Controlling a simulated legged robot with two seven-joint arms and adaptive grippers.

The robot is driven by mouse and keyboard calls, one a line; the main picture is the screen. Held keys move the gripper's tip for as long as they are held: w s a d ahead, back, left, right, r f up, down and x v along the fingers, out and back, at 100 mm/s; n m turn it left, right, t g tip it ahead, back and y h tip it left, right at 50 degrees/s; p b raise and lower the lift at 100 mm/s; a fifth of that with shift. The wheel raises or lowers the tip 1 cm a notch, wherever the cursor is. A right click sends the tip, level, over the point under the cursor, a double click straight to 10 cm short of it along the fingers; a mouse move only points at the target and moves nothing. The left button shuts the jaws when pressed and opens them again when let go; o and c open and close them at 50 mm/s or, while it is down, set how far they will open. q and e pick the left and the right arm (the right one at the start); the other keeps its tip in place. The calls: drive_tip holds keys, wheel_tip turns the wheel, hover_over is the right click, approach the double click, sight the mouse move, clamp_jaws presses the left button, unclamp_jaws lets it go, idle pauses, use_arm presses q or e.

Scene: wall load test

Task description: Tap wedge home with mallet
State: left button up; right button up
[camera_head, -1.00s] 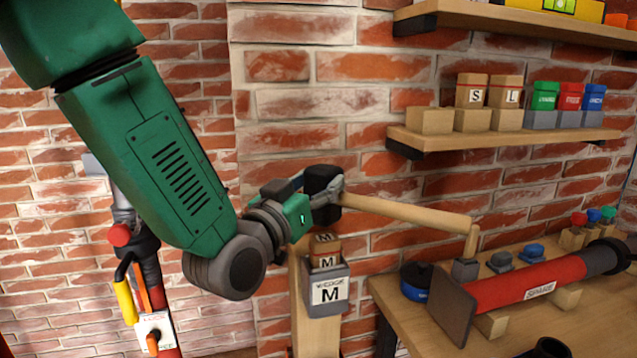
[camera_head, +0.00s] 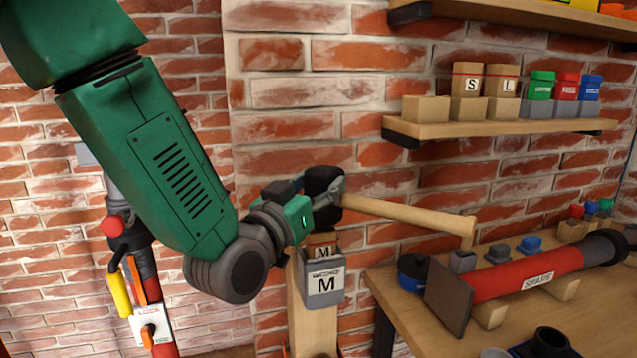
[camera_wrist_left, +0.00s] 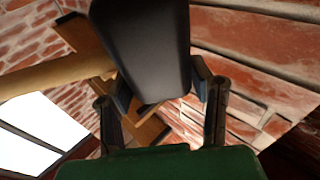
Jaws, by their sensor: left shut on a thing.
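My left gripper (camera_head: 318,200) is shut on the mallet's black head (camera_head: 325,185), and the pale wooden handle (camera_head: 400,216) points right, over the bench. In the left wrist view the dark head (camera_wrist_left: 145,50) fills the space between my fingers, with the handle (camera_wrist_left: 55,75) out to the left. Just below the head, a brown wedge marked M (camera_head: 322,251) stands upright in a grey holder labelled WEDGE M (camera_head: 324,283) on a wooden post (camera_head: 312,325). A small gap seems to show between head and wedge; contact is hard to judge. My right gripper is out of view.
The bench (camera_head: 420,325) at right carries a red tube labelled SPARE (camera_head: 530,280) and small blocks. A shelf (camera_head: 500,128) above holds S and L blocks and coloured blocks. A brick wall stands close behind. A red-and-grey prop with a lock (camera_head: 150,325) stands at left.

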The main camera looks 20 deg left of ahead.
use_arm(q)
wheel_tip(320, 180, down, 3)
drive_tip(key=shift+d+f+b, duration=0.15)
drive_tip(key=shift+b, duration=1)
drive_tip(key=shift+r+p, duration=1.25)
drive_tip(key=shift+r, duration=0.3)
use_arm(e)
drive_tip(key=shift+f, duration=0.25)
use_arm(q)
drive_tip(key=shift+f, duration=0.1)
drive_tip(key=shift+a+r, duration=0.2)
drive_tip(key=shift+a, duration=0.15)
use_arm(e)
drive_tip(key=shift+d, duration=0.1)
use_arm(q)
drive_tip(key=shift+f, duration=0.1)
